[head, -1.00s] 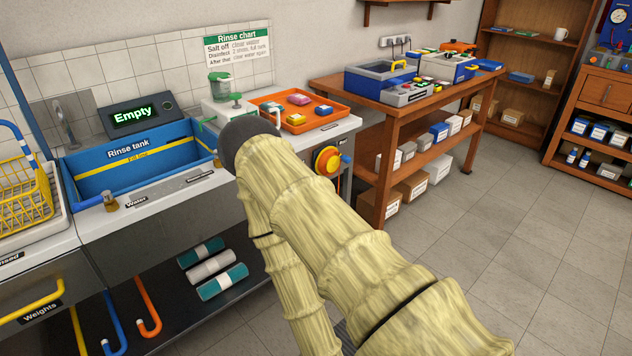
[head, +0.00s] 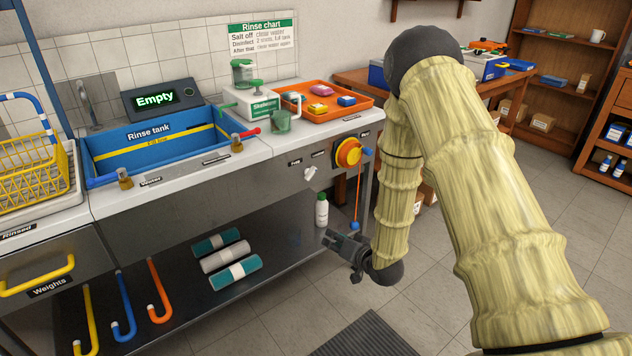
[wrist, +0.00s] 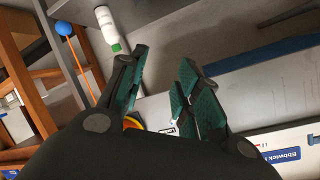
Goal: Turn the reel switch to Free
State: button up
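A small white switch knob (head: 310,172), which looks like the reel switch, sits on the grey counter front, left of the orange and yellow reel (head: 348,152). Small labels (head: 318,154) beside it are too small to read, so its setting cannot be told. My gripper (head: 340,240) is below and right of the knob, in front of the lower shelf, apart from it. In the wrist view my gripper (wrist: 160,78) is open, with nothing between its green-padded fingers. The reel (wrist: 132,122) shows partly behind the left finger; I cannot make out the knob there.
A white bottle (head: 321,209) stands on the lower shelf (head: 280,252) close to my gripper. An orange cord (head: 358,195) hangs from the reel. Rolled cloths (head: 225,258) lie on the shelf. An orange tray (head: 340,108) is on the counter.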

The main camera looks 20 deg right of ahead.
aim_at(314, 173)
jog(key=w+d+r+t+y+b, duration=0.1)
jog(key=w+r+t, duration=0.1)
jog(key=w+r, duration=0.3)
jog(key=w+d+r+t+y, duration=0.2)
jog(key=w+r, duration=0.2)
jog(key=r, duration=0.4)
jog(key=x, duration=0.7)
jog(key=b+x, duration=0.1)
jog(key=x, duration=0.2)
jog(key=shift+a+f, duration=0.35)
grip_shut()
